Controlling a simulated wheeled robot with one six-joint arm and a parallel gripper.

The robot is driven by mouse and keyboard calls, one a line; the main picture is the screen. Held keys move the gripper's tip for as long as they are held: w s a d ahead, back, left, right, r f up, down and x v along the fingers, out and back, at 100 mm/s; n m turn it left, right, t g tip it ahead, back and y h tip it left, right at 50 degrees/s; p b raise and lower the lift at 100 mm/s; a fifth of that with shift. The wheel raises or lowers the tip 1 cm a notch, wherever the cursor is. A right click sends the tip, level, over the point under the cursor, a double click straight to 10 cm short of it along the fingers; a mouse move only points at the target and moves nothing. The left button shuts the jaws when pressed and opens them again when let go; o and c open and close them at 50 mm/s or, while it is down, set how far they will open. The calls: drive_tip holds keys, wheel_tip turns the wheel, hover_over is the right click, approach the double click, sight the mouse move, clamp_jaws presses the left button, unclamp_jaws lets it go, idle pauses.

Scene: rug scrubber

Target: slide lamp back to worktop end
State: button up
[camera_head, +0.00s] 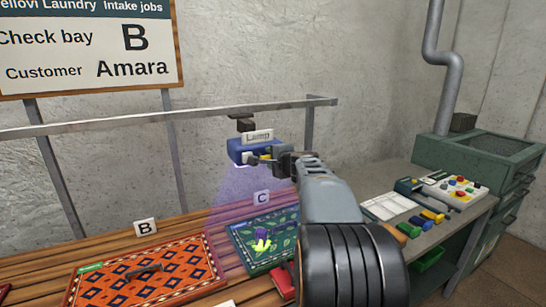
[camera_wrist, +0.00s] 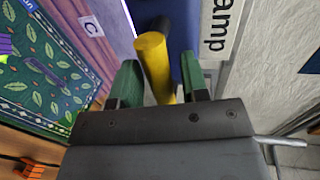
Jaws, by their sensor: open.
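The lamp (camera_head: 238,151) is a blue box with a "Lamp" label, hanging from an overhead metal rail (camera_head: 150,118) above bay C. It casts purple light downward. In the wrist view the blue lamp body (camera_wrist: 182,35) shows at the top, with a yellow handle (camera_wrist: 156,65) projecting from it. My gripper (camera_head: 264,158) is at the lamp's right side. In the wrist view its two green fingers (camera_wrist: 158,82) are open, with the handle between them; a gap shows beside the handle. The worktop (camera_head: 405,172) is at the right.
A green leaf-pattern rug (camera_head: 285,222) lies under the lamp by the C tag, with a glowing yellow-green patch. An orange rug (camera_head: 190,265) lies in bay B. Several coloured blocks (camera_head: 421,220) and a button panel (camera_head: 450,188) sit on the worktop. The wall (camera_wrist: 265,60) is close behind the lamp.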

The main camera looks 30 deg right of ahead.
drive_tip(key=shift+w, duration=0.1)
clamp_jaws()
idle(0.4)
